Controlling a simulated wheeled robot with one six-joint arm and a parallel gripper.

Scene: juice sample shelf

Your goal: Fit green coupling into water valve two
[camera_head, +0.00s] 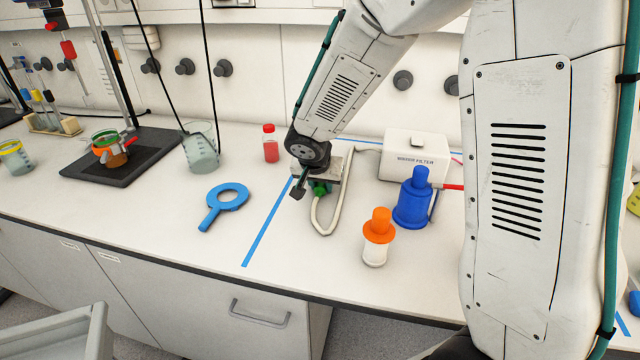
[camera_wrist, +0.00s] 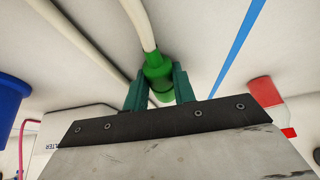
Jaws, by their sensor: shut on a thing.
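My gripper (camera_head: 309,188) is low over the bench, left of the white box marked WATER FILTER (camera_head: 414,156). In the wrist view its two dark green fingers (camera_wrist: 160,92) are shut on the green coupling (camera_wrist: 158,66), which sits at the end of a cream hose (camera_wrist: 139,22). The coupling also shows in the head view (camera_head: 320,188), partly hidden by the gripper. The hose (camera_head: 337,215) loops on the bench to the right of my gripper. Several dark round valves line the back wall, among them one at left (camera_head: 223,68) and one near my arm (camera_head: 403,80). I cannot tell which is valve two.
Bench left of the blue tape (camera_head: 267,221) is partly clear.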

